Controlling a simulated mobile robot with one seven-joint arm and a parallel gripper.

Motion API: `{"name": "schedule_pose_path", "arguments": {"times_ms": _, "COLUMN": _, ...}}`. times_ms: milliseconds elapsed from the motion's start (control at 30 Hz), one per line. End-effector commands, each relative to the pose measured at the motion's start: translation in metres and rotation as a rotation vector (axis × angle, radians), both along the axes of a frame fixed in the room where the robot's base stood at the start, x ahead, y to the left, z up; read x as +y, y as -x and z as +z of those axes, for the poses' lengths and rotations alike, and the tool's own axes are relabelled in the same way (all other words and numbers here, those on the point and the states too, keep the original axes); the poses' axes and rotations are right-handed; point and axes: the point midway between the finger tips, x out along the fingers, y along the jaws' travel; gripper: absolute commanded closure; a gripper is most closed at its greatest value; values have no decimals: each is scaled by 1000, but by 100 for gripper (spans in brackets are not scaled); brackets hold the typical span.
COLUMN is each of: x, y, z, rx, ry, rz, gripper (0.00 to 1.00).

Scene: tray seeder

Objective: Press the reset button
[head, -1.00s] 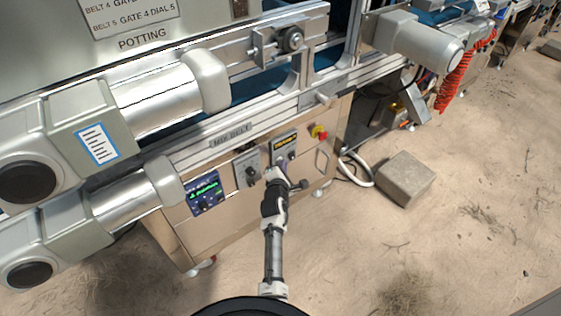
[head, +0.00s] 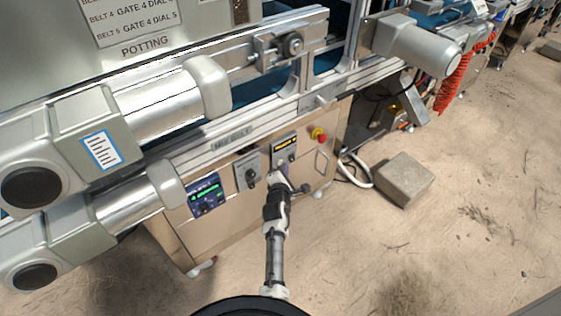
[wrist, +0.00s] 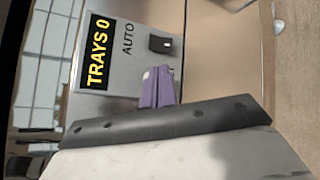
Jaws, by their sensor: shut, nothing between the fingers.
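The counter panel (head: 284,148) is on the front of the steel cabinet. In the wrist view the panel (wrist: 122,72) has a yellow "TRAYS 0" display (wrist: 98,50), the word AUTO and a small black switch (wrist: 160,44). I can read no reset label; part of the panel is hidden behind my gripper. My gripper (wrist: 158,72) has purple fingers, shut and empty, close to the panel just below the black switch. I cannot tell whether they touch the panel. In the head view my gripper (head: 284,168) is at the panel's lower edge.
A red stop button on a yellow base (head: 318,134) is right of the panel. A concrete block (head: 404,180) lies on the sandy floor at right. Motors and rails overhang at left.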

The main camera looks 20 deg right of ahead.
Motion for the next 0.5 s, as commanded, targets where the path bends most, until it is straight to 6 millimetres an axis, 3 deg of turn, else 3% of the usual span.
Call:
{"name": "schedule_pose_path", "arguments": {"times_ms": 233, "x": -1, "y": 2, "z": 1, "rx": 1, "ry": 0, "rz": -1, "gripper": 100}}
{"name": "schedule_pose_path", "arguments": {"times_ms": 500, "x": -9, "y": 24, "z": 4, "rx": 2, "ry": -2, "rz": -1, "gripper": 100}}
